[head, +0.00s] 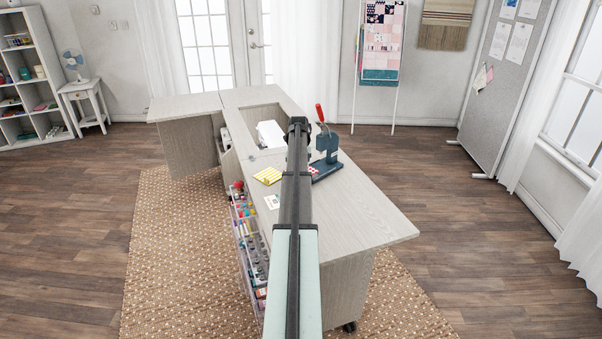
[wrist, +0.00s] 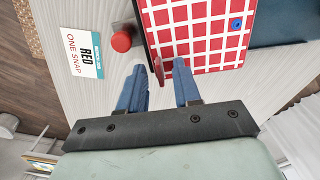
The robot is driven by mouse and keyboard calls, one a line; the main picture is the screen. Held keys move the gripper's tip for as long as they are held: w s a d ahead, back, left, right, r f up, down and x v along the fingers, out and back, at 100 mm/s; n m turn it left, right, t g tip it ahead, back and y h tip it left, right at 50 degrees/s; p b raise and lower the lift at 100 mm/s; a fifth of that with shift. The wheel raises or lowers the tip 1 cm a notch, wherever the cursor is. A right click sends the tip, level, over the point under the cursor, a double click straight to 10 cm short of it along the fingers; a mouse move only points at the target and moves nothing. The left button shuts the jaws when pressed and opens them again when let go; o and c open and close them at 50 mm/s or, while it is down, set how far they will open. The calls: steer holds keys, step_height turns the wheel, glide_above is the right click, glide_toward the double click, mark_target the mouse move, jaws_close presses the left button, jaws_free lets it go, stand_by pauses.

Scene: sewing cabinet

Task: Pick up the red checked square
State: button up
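The red checked square (wrist: 205,52) has a white grid and a blue dot near one corner. It lies just beyond my gripper (wrist: 161,68) in the wrist view. In the head view only a small part of the square (head: 314,170) shows, beside my arm at the foot of the press. My gripper's blue fingers are apart, with the right fingertip over or at the square's near edge; I cannot tell if it touches. A small dark red piece (wrist: 158,72) shows between the fingertips; I cannot tell what it is part of. In the head view my arm hides the fingers.
A dark blue press (head: 327,158) with a red handle stands on the cabinet top (head: 365,215). A yellow square (head: 267,175) and a card reading "RED ONE SNAP" (wrist: 83,50) lie nearby. A round red knob (wrist: 121,42) is left of the square. The cabinet's right end is clear.

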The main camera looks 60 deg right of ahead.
jaws_close()
steer(key=shift+r, duration=0.1)
stand_by(0.3)
